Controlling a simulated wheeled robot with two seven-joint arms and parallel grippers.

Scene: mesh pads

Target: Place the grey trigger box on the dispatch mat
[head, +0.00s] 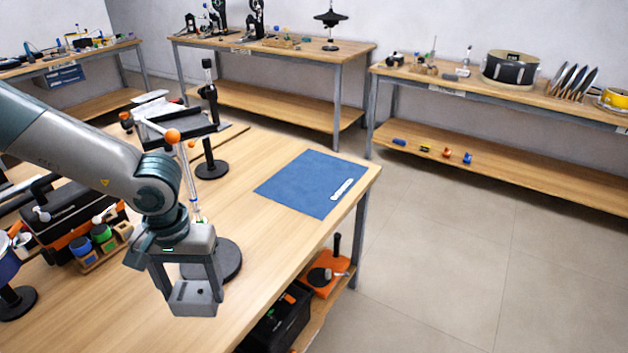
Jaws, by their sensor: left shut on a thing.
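The grey trigger box (193,299) is a small grey block held between the fingers of my left gripper (186,281). The gripper points down and is shut on the box over the front part of the wooden table. The box appears raised above the table top; its underside is hidden. The dispatch mat (305,180) is a flat blue mat with a white label, lying at the table's far right corner. It is bare apart from the label, to the right of and beyond the gripper. My right gripper is not in view.
A dark round base (222,260) with a thin rod stands just behind the gripper. A black stand (211,169) is left of the mat. An orange-black case (75,222) and small jars (103,236) are at left. The table (262,232) is clear between gripper and mat.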

